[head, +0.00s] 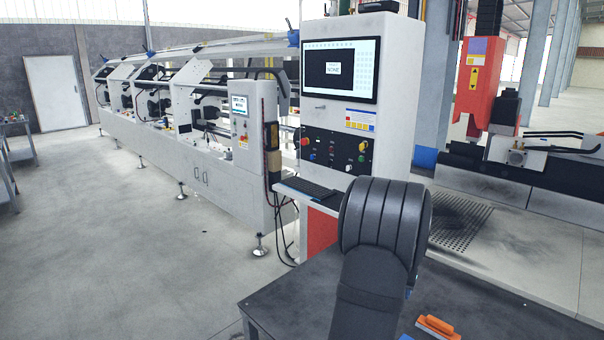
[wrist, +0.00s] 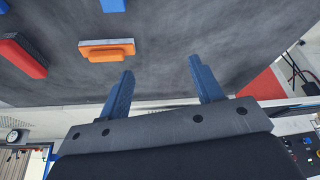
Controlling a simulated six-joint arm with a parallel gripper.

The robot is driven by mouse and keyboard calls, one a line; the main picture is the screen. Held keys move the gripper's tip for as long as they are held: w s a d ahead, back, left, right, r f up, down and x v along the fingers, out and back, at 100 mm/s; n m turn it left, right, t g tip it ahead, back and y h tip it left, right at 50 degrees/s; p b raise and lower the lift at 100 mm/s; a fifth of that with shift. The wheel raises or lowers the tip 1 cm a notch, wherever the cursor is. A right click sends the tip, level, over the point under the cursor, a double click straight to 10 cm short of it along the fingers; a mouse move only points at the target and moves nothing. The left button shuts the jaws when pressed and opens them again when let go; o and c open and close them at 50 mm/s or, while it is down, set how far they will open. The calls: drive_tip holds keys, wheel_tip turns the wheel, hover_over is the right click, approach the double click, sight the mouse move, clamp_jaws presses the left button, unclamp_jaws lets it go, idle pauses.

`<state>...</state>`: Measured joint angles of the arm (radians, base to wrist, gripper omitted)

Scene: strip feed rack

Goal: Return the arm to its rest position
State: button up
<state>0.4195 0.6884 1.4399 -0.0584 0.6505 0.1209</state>
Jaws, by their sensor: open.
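My gripper (wrist: 164,88) shows in the wrist view with its two blue fingers spread apart and nothing between them. It is over the edge of a dark table (wrist: 160,50), whose top also shows in the head view (head: 285,312). In the head view my dark arm rises in front of the control cabinet, and the gripper itself is not visible there.
An orange block (wrist: 107,50) lies on the table, also in the head view (head: 437,327). A red block (wrist: 22,55) and a blue block (wrist: 113,5) lie near it. A control cabinet (head: 340,110) with a keyboard (head: 305,187) stands behind the table. Open floor (head: 130,250) lies left.

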drive_tip(key=a+r, duration=0.1)
drive_tip(key=a, duration=0.6)
drive_tip(key=shift+w+a+n, duration=0.25)
drive_tip(key=shift+w+n, duration=0.05)
drive_tip(key=shift+w, duration=0.1)
drive_tip(key=s+d+f, duration=0.1)
drive_tip(key=s+d, duration=0.1)
drive_tip(key=d, duration=0.8)
drive_tip(key=s+d+f+m, duration=0.1)
drive_tip(key=s+d+f, duration=0.1)
drive_tip(key=d, duration=0.9)
drive_tip(key=shift+s+m, duration=0.3)
drive_tip(key=shift+s, duration=0.15)
